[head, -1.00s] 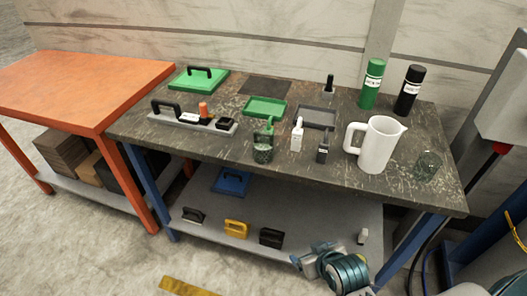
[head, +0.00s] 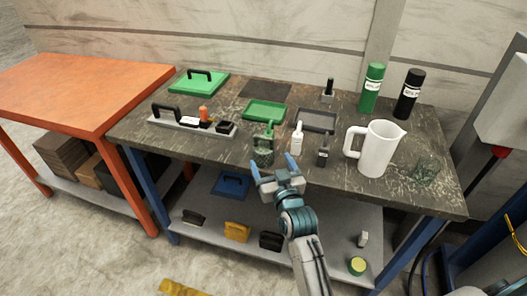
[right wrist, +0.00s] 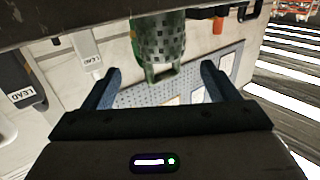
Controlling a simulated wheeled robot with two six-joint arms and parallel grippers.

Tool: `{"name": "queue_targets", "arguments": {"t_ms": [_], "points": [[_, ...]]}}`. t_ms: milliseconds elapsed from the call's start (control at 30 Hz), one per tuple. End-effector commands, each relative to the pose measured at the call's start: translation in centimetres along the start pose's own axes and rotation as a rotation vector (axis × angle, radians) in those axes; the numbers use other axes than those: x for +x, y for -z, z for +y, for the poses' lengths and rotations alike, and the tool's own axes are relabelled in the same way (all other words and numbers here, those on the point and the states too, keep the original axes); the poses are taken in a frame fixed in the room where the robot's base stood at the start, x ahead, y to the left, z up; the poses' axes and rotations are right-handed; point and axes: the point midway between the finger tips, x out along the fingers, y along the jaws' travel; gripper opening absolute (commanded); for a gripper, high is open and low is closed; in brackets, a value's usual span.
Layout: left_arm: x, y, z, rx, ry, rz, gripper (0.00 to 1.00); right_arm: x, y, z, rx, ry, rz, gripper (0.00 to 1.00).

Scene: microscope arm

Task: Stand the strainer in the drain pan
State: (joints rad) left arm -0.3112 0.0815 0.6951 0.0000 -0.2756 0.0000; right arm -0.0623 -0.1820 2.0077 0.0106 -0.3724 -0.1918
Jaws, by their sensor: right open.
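The strainer (head: 263,152), a dark mesh cup with a green handle, stands upright near the front edge of the dark worktable. In the right wrist view the strainer (right wrist: 163,40) appears beyond and between the fingers, apart from them. My right gripper (head: 274,168) is open and empty just in front of it, at the table edge. Two shallow trays lie behind: a green one (head: 265,109) and a grey one (head: 316,119). I cannot tell which is the drain pan. My left gripper is not in view.
A white bottle (head: 297,138) and a dark bottle (head: 323,150) stand close to the strainer's right. A white jug (head: 378,149) and a clear vessel (head: 424,170) are farther right. A handled rack (head: 190,124) lies left.

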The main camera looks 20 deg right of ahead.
Motion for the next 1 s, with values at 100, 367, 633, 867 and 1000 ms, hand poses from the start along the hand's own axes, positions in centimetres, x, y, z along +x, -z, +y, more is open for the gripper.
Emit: {"name": "queue_targets", "arguments": {"t_ms": [100,367,633,867,1000], "points": [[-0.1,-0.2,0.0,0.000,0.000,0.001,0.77,0.8,0.1,0.0,0.000,0.000,0.000,0.81],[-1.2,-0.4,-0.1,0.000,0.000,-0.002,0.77,4.4,0.0,-0.3,-0.002,0.000,-0.001,0.81],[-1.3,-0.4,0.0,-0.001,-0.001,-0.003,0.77,5.9,-0.2,-0.2,0.000,0.000,-0.002,0.81],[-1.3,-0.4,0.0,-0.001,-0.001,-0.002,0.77,5.8,-0.2,-0.3,0.000,0.000,-0.002,0.59],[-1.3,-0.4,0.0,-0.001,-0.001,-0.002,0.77,5.8,-0.2,-0.3,0.000,0.000,-0.002,0.32]]}}
